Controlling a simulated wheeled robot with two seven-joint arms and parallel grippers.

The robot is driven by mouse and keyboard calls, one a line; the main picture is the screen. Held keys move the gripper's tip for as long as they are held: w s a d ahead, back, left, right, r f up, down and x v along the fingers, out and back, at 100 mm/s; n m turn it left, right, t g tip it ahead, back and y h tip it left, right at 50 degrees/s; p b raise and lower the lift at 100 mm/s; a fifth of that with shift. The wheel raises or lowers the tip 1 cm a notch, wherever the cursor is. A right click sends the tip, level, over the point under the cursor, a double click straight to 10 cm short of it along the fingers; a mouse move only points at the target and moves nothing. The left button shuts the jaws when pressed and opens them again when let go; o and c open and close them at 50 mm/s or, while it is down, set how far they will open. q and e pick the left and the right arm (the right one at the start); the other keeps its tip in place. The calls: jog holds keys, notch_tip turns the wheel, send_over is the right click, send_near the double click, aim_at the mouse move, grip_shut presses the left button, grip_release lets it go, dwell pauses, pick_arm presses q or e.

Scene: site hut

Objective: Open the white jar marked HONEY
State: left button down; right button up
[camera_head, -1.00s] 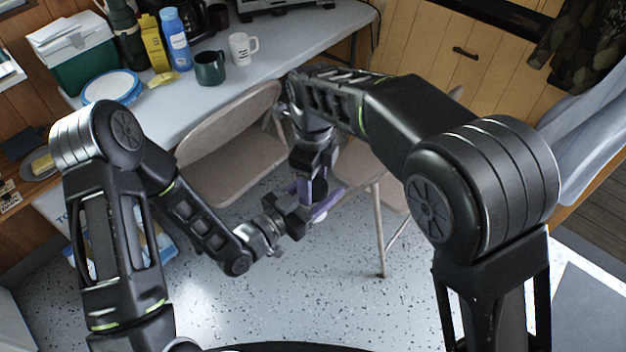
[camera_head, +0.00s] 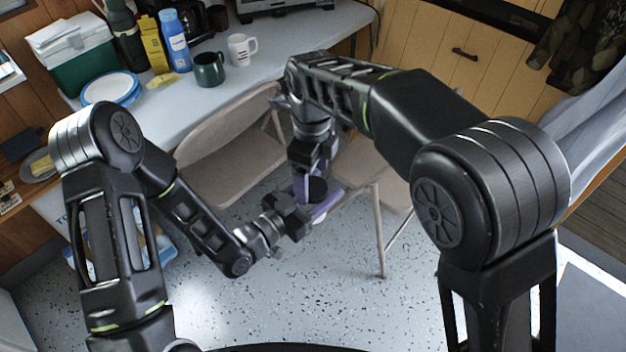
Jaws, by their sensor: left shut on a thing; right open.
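My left gripper (camera_head: 318,207) is shut, its purple fingers around a small jar held in the air in front of the folding chairs. Only a dark round top, which looks like the lid (camera_head: 317,188), and a sliver of the white jar (camera_head: 319,216) below the fingers show. The HONEY marking cannot be read. My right gripper (camera_head: 303,188) points down from above, open, with its purple fingers at the dark top. Whether they touch it I cannot tell.
A grey table (camera_head: 215,90) at the back holds a green mug (camera_head: 209,69), a white mug (camera_head: 242,49), a blue bottle (camera_head: 174,40), plates (camera_head: 110,88) and a green-and-white cooler (camera_head: 82,62). A beige folding chair (camera_head: 225,165) stands behind my grippers. Speckled floor lies below.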

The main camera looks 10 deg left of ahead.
jog(key=shift+r, duration=1.1)
jog(key=shift+s+a, duration=0.1)
jog(key=shift+a, duration=0.15)
jog(key=shift+c, duration=1.4)
jog(key=shift+a+r, duration=0.1)
jog(key=shift+r, duration=0.15)
jog(key=r, duration=0.1)
jog(key=m, duration=0.1)
jog(key=r+m, duration=0.1)
jog(key=shift+w+d+r, duration=0.25)
jog(key=shift+w+r, duration=0.05)
jog(key=shift+w, duration=0.05)
jog(key=shift+s+d+r+m, duration=0.15)
jog(key=shift+s+m, duration=0.05)
jog(key=shift+m, duration=0.5)
jog(key=shift+f, duration=4)
